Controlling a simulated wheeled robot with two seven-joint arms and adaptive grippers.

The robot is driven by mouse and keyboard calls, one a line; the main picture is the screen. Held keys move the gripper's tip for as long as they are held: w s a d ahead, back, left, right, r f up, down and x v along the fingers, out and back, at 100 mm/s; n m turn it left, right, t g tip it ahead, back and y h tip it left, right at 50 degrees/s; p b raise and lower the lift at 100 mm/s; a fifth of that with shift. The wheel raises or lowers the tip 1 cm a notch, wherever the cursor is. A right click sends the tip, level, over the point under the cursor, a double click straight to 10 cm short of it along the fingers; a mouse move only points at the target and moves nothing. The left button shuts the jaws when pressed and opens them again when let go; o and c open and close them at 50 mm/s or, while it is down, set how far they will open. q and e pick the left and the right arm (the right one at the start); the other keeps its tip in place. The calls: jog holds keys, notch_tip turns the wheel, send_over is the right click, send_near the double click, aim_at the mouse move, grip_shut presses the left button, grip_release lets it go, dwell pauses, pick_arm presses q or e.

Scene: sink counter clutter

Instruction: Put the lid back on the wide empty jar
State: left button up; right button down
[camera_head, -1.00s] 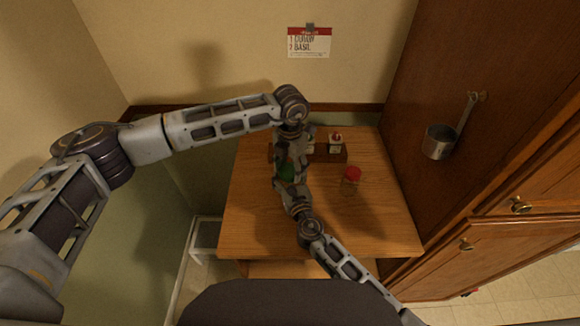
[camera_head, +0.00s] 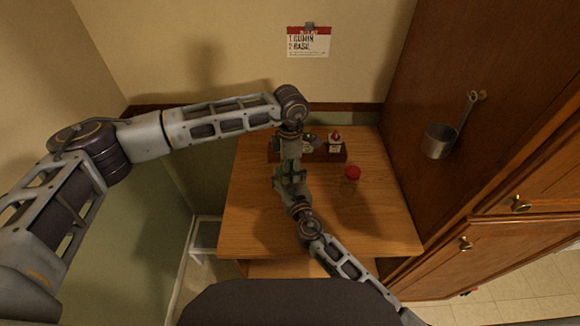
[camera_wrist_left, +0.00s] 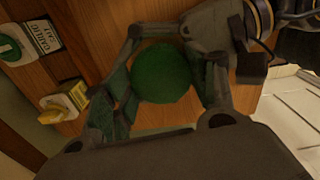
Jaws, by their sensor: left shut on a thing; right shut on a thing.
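A round green lid (camera_wrist_left: 165,72) lies between the fingers of my left gripper (camera_wrist_left: 168,88) in the left wrist view. My left gripper, seen in the head view (camera_head: 290,168), is shut on it, pointing down over the table. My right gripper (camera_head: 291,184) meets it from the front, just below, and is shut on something. What it holds is hidden; I cannot see the wide jar or whether the lid touches it. A jar with a red lid (camera_head: 352,173) stands apart to the right.
The wooden table (camera_head: 385,225) is clear at its front and right. A wooden box (camera_head: 341,156) at the back holds a red-topped bottle (camera_head: 334,138) and other containers. A wall stands behind and a cabinet with a hanging metal ladle (camera_head: 438,141) is on the right.

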pick_arm(q)
jog(key=shift+w+a+m, duration=0.15)
jog(key=shift+m, duration=0.35)
jog(key=o, duration=1.1)
jog(key=shift+r, duration=0.1)
jog(key=shift+r, duration=2.15)
jog(key=shift+s+f, duration=0.1)
jog(key=shift+s, duration=0.1)
jog(key=shift+c, duration=0.2)
